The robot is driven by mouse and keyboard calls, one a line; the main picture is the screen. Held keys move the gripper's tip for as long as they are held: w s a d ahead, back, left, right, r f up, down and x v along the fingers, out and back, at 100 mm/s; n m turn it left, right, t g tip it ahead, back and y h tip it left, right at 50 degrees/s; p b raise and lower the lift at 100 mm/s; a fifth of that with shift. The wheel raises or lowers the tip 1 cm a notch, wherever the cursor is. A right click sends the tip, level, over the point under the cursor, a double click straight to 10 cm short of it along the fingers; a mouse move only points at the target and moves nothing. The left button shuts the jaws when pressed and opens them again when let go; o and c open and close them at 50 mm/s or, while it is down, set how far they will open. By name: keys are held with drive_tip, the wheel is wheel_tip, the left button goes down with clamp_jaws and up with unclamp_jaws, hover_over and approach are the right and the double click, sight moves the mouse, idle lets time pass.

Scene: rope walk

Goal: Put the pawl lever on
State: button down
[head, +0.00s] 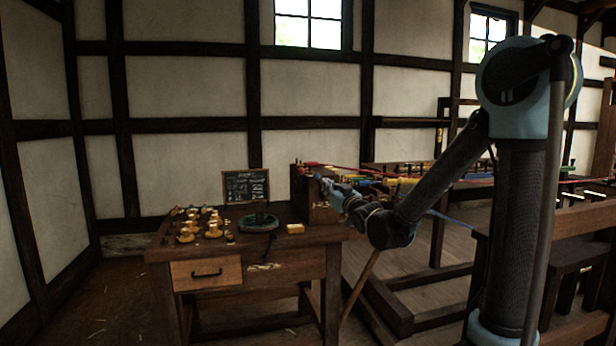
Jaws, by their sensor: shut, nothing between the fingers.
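My arm reaches left from its column, and my gripper (322,181) is at the front of the wooden headstock box (313,205) on the right end of the workbench. The gripper looks small and shut, with nothing seen in it. I cannot tell whether it touches the box. I cannot make out the pawl lever for certain. A thin dark bar (269,245) hangs over or lies at the bench's front edge, and it may be the lever. My wrist hides part of the box face.
The workbench (285,258) holds several brass-coloured pieces (212,232), a dark round green-rimmed stand (258,223), a small yellow block (295,229) and a chalkboard (245,186). Coloured ropes (405,181) run right from the box over a timber frame. A slanted pole (359,286) stands beside the bench.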

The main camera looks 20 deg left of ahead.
sight(303, 170)
drive_tip(key=shift+s+a+r, duration=0.15)
drive_tip(key=shift+s+a, duration=0.1)
drive_tip(key=shift+a, duration=0.3)
drive_tip(key=x, duration=1.4)
drive_tip(key=shift+r, duration=0.15)
drive_tip(key=shift+s, duration=0.1)
drive_tip(key=shift+a, duration=0.15)
